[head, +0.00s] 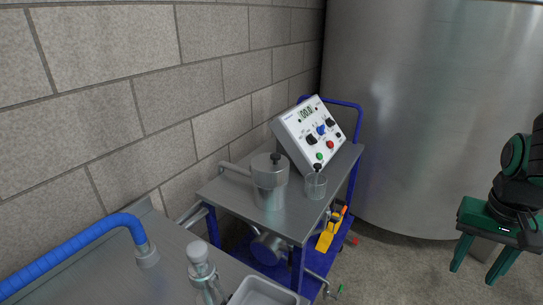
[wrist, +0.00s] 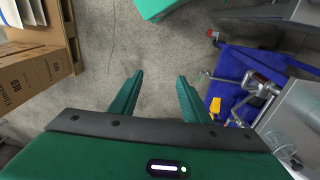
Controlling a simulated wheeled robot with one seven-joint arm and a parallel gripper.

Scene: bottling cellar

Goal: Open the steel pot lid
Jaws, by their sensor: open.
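The steel pot (head: 270,188) stands on the steel top of a blue cart in the head view. My gripper (head: 480,268) is at the far right of the head view, well apart from the pot, with green fingers pointing down. In the wrist view my gripper (wrist: 158,85) is open and empty above the concrete floor. I cannot make out the pot in the wrist view.
A white control box (head: 312,133) and a small glass jar (head: 315,184) stand beside the pot. A large steel tank (head: 420,110) is behind. A steel table with a blue hose (head: 75,257) is at front left. Cardboard boxes (wrist: 32,75) are at left in the wrist view.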

